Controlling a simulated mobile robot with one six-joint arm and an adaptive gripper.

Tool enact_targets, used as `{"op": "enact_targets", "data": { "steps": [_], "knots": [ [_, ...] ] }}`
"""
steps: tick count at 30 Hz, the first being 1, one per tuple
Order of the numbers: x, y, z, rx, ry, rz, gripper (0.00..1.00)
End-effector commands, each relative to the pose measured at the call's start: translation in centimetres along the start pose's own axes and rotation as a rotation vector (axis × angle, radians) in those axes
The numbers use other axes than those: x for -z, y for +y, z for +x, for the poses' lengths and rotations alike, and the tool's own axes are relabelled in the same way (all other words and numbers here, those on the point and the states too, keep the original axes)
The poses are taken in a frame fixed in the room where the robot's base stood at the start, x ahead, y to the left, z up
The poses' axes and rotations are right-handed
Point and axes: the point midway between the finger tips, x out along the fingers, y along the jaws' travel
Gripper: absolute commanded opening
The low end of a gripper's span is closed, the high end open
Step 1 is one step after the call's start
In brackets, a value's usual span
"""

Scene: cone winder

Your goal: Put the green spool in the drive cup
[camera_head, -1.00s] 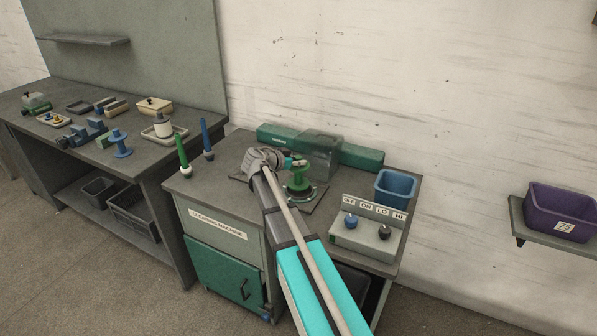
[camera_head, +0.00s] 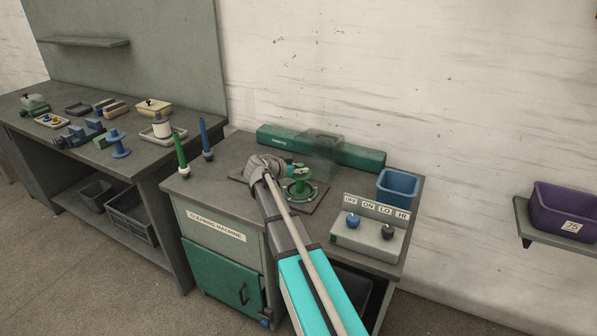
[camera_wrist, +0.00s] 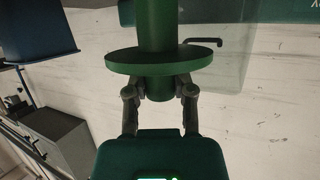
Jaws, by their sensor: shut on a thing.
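The green spool (camera_head: 300,186) is upright in the body view, over the round drive cup (camera_head: 314,193) on a dark plate. Its lower end meets the cup area; how deep it sits I cannot tell. My gripper (camera_head: 290,170) reaches in from the front left and is shut on the spool near its top. In the wrist view, the two fingers of my gripper (camera_wrist: 159,91) close on the spool's narrow end, with the wide flange of the green spool (camera_wrist: 154,60) just beyond them. The cup is not clear in the wrist view.
A clear cover (camera_head: 321,146) and a green housing (camera_head: 360,155) stand behind the spool. A blue bin (camera_head: 396,187) and a knob box (camera_head: 368,236) are at the right. A green cone (camera_head: 180,150) and a blue cone (camera_head: 205,135) stand at the left.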

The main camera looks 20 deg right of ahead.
Motion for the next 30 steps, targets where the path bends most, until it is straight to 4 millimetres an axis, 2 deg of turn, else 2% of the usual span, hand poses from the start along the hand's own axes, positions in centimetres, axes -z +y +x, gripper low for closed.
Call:
{"op": "enact_targets", "data": {
  "steps": [9, 10, 15, 30],
  "knots": [
    [-0.34, 0.01, 0.17, 0.0, 0.0, 0.0, 0.0],
    [-0.27, 0.02, 0.14, 0.0, 0.0, 0.0, 0.36],
    [-0.22, 0.02, 0.13, 0.0, 0.0, 0.0, 0.67],
    [0.02, 0.02, 0.03, 0.0, 0.0, 0.0, 0.67]
  ]
}}
